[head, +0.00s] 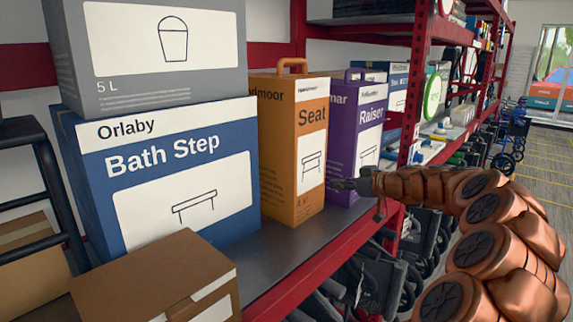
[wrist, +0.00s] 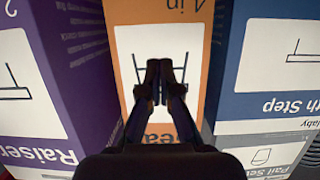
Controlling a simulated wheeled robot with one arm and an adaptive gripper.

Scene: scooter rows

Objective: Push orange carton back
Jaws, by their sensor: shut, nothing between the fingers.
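The orange carton (head: 308,135), marked "Seat" and with a handle on top, stands upright on the grey shelf board (head: 265,258). It is between the blue Bath Step carton (head: 185,185) and the purple Raiser carton (head: 360,145). My gripper (head: 342,185) is shut and empty in front of it. In the wrist view the fingertips (wrist: 160,66) lie over the white label on the orange carton's face (wrist: 128,70). I cannot tell whether they touch. There, side walls of the neighbours show on both sides, so the orange face looks set deeper than theirs.
A grey 5 L carton (head: 155,50) sits on top of the Bath Step carton. A brown box (head: 150,275) is at the lower left. A red upright (head: 416,80) stands right of the purple carton. Folded black equipment (head: 385,270) is below the shelf; open floor is at right.

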